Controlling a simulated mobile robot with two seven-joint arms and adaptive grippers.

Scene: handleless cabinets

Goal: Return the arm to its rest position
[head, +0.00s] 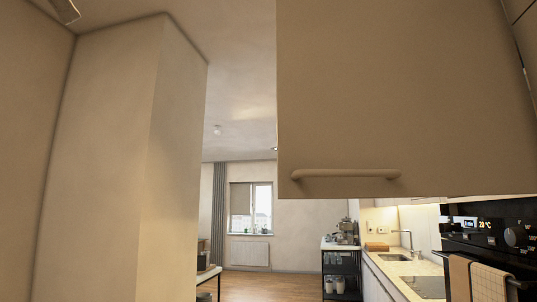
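A small pale grey piece with a darker face (66,9) shows at the top left edge of the head view. It may be the tip of my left gripper, but it is cut off by the frame. Whether it is open or shut cannot be told, and it appears apart from everything else. No part of my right arm or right gripper shows.
A large beige cabinet door (400,90) with a bar handle (346,173) fills the upper right. Below it are a black oven (490,235) with towels and a counter with a sink (394,257). A wall pillar (105,160) stands left. Open floor (265,286) shows between.

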